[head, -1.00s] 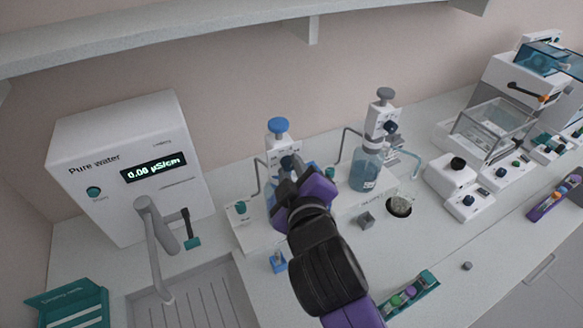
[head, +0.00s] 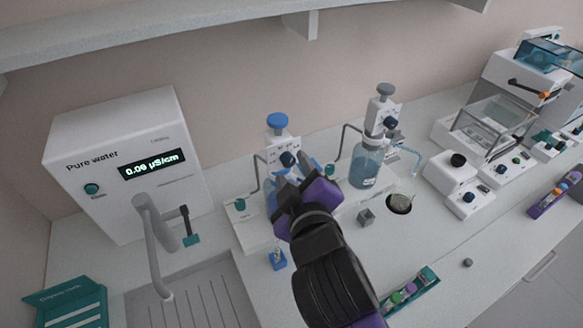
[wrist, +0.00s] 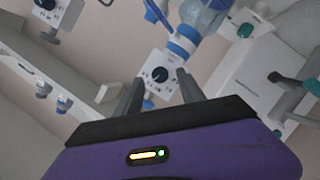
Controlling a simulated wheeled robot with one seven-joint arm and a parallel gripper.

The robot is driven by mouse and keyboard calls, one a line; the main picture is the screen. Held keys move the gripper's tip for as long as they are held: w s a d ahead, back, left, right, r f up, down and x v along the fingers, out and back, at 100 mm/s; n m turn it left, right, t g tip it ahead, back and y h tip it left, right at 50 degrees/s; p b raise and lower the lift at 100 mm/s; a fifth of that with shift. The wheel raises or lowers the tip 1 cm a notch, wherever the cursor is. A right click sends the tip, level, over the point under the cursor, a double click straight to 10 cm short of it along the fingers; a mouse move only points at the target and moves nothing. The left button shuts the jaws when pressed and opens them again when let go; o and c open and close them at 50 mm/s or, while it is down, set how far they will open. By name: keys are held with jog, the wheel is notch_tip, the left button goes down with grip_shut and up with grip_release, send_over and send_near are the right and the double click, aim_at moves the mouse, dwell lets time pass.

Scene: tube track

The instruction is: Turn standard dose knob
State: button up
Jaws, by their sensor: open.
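A dosing dispenser with a blue cap (head: 277,122) and white head stands on a blue bottle, mostly hidden by my gripper in the head view. Its dark dose knob (head: 288,158) is on the front of the head. In the wrist view the knob (wrist: 158,74) sits on a white dial face, framed between the two fingers. My gripper (head: 290,182) is open, just below and in front of the knob in the head view. The fingers (wrist: 160,84) look empty; I cannot tell whether they touch the knob. Any label naming the dispenser is unreadable.
A second dispenser with a grey cap (head: 386,89) and dark knob stands to the right on a blue bottle (head: 366,166). The pure water unit (head: 125,165) and its tap are left. A teal tray (head: 410,290) lies in front. Counter around the small grey block (head: 366,216) is mostly clear.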

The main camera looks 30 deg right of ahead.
jog(key=shift+p+v, duration=0.45)
jog(key=shift+v, duration=2.25)
jog(key=shift+f, duration=0.1)
jog(key=a+r+t+y, duration=0.3)
jog(key=a, duration=0.2)
jog(key=s+f+t+y+b, duration=0.1)
jog(key=s+f+y+b, duration=0.1)
jog(key=s+f+y, duration=0.15)
jog(key=s+d+f+m+g+h+b, duration=0.1)
jog(key=s+d+f+m+b, duration=0.1)
jog(key=s+f, duration=0.6)
jog(key=s+d+f+m+g+h+b, duration=0.1)
jog(key=s+d+f+m+g+b, duration=0.1)
jog(key=s+f, duration=0.7)
jog(key=s+d+m+b, duration=0.1)
jog(key=s+d+m, duration=0.1)
jog(key=s, duration=0.4)
jog(key=shift+s+d+f, duration=0.3)
jog(key=shift+s+d, duration=0.1)
jog(key=shift+d, duration=0.35)
